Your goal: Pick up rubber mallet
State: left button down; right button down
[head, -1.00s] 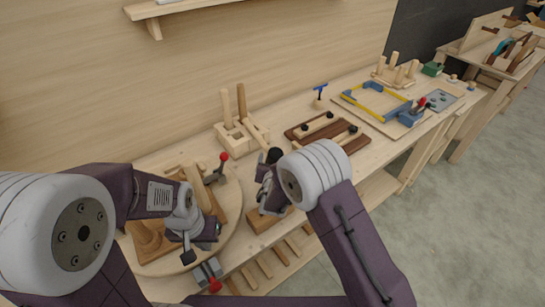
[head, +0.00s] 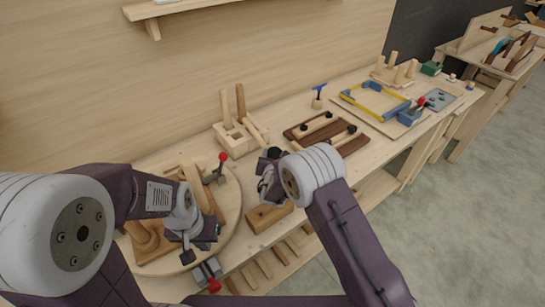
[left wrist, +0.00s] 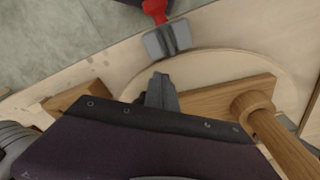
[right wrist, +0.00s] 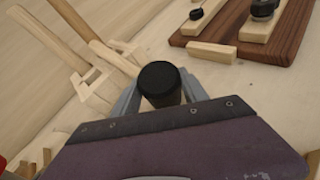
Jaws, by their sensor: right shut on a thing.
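The rubber mallet (right wrist: 161,84) shows as a black, round-ended cylinder between the fingers of my right gripper (right wrist: 160,96). In the head view its black end (head: 273,153) sticks up above my right gripper (head: 268,184), which is shut on it. The rest of the mallet is hidden by the gripper and arm. A wooden block (head: 268,216) lies just below this gripper on the bench. My left gripper (head: 190,250) hangs over the round board at the left; in the left wrist view its fingers (left wrist: 160,90) are together and empty.
The round board (head: 232,215) carries wooden parts and a red-knobbed clamp (head: 221,168). Another red-handled clamp (head: 208,273) is at its front edge. A wooden jig with upright sticks (head: 236,138) and a dark board (head: 352,142) stand behind. A yellow-blue frame (head: 375,100) lies further right.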

jog(key=shift+r, duration=0.15)
